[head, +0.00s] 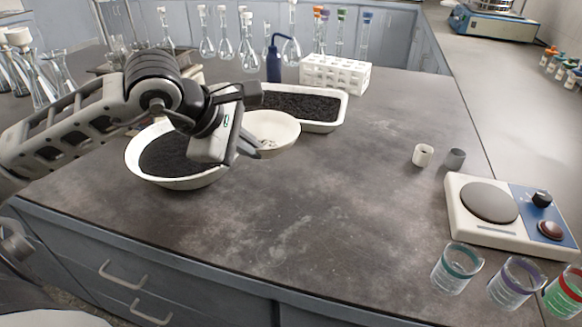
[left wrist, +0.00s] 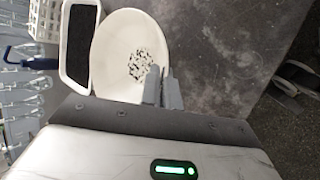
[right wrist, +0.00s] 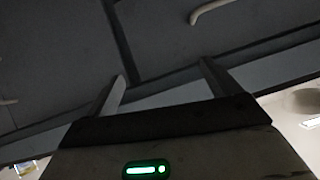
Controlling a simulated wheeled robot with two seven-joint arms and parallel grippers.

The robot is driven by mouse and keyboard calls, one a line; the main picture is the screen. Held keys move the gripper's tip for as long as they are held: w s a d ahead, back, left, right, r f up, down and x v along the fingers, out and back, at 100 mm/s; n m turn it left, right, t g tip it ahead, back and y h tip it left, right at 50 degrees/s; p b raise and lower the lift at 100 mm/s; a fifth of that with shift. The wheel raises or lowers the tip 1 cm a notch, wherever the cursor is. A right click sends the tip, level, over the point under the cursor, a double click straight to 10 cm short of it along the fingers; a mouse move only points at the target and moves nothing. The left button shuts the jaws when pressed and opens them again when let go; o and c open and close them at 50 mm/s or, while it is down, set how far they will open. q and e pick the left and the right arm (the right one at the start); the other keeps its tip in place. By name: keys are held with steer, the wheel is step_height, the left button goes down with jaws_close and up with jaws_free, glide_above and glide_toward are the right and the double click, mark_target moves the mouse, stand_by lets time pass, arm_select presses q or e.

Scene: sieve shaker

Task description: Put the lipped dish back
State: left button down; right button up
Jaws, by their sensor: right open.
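The lipped dish (head: 278,126) is a round, cream-white shallow dish in the middle left of the head view. In the left wrist view the dish (left wrist: 115,55) has dark and pale specks on its floor. My left gripper (head: 255,147) is at its near-left rim. In the left wrist view the fingers (left wrist: 164,82) are close together with the rim between them, one inside and one outside. I cannot tell whether the dish touches the table. My right gripper (right wrist: 158,82) is open and empty, facing the grey cabinet fronts.
A white bowl of black grains (head: 175,183) stands under my left arm. A rectangular white tray of black grains (head: 340,113) lies behind the dish. A white tube rack (head: 335,75), blue wash bottle (head: 274,65) and flasks stand behind. A hotplate (head: 489,203) and beakers are right. The middle table is clear.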

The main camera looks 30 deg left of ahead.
mark_target(274, 154)
arm_select(q)
steer(key=w, duration=0.1)
steer(key=w+d+f+p, duration=0.1)
steer(key=w, duration=0.1)
steer(key=w+f, duration=0.1)
steer(key=shift+w+d+f+p, duration=0.1)
steer(key=shift+w+d+p, duration=0.2)
steer(key=shift+w, duration=0.05)
steer(key=x, duration=0.6)
steer(key=shift+a+f, duration=0.1)
steer(key=shift+f, duration=0.1)
step_height(274, 154, down, 4)
steer(key=shift+w+r+p, duration=0.1)
steer(key=shift+r+p, duration=0.1)
steer(key=shift+p, duration=0.15)
steer(key=c, duration=2.1)
jaws_free()
steer(key=o, duration=0.5)
steer(key=shift+c, duration=0.2)
arm_select(e)
steer(key=shift+d+r, duration=0.25)
steer(key=shift+r, duration=0.1)
arm_select(q)
steer(key=v, duration=1.2)
steer(key=shift+w+b, duration=0.1)
steer(key=shift+b, duration=0.25)
arm_select(e)
steer(key=shift+f, duration=0.1)
